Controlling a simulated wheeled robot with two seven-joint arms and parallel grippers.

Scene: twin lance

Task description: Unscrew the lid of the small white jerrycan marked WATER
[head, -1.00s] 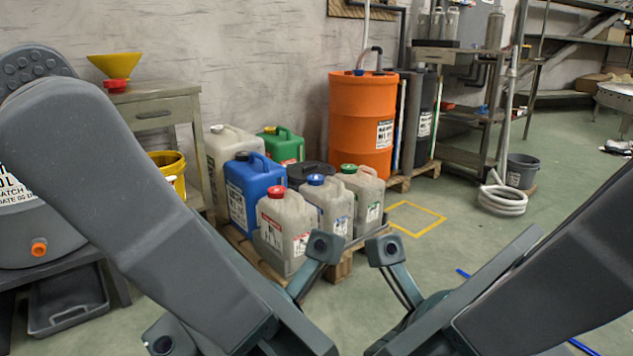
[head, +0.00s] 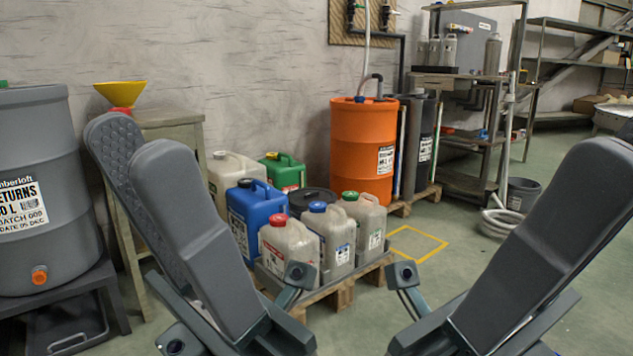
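Three small whitish jerrycans stand in a grey tray on a pallet in the head view: a red-lidded one (head: 284,252) in front, a blue-lidded one (head: 330,240) in the middle, a green-lidded one (head: 368,225) behind. Their label words are too small to read, so I cannot tell which says WATER. The blue lid (head: 317,206) sits on its can. My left gripper (head: 237,310) is open and empty, its two fingers wide apart, nearer to me than the cans.
A blue jerrycan (head: 250,215), a green one (head: 284,170) and a large pale one (head: 228,172) stand behind. An orange drum (head: 360,145) stands at the back. A grey barrel (head: 35,190) is at left. Open floor lies to the right, around a yellow square (head: 440,243).

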